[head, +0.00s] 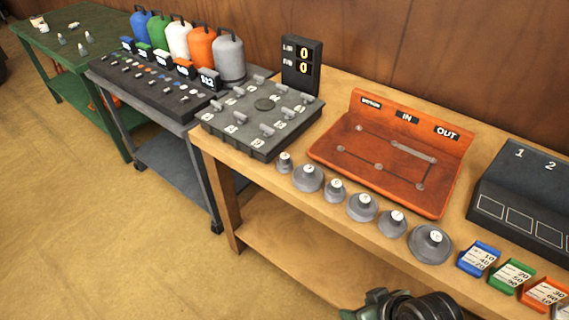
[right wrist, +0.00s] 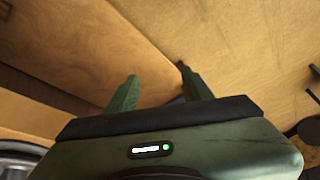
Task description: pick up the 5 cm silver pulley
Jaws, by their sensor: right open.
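Several silver pulleys stand in a row along the front edge of the wooden bench, each with a round white label on top. They run from a small one (head: 284,164) at the left to the largest (head: 430,246) at the right. The labels are too small to read surely, so I cannot tell which pulley is the 5 cm one. My right gripper (head: 374,304) is at the bottom of the head view, in front of the bench and apart from the pulleys. In the right wrist view its two green fingers (right wrist: 158,90) are spread with nothing between them. My left gripper is not in view.
Behind the pulleys lies an orange board (head: 383,165) marked IN and OUT. A dark grey panel (head: 262,118) with a display (head: 302,64) is to its left. Blue (head: 479,259), green (head: 511,276) and orange (head: 545,294) labelled blocks sit right of the pulleys. The bench has a lower shelf (head: 300,245).

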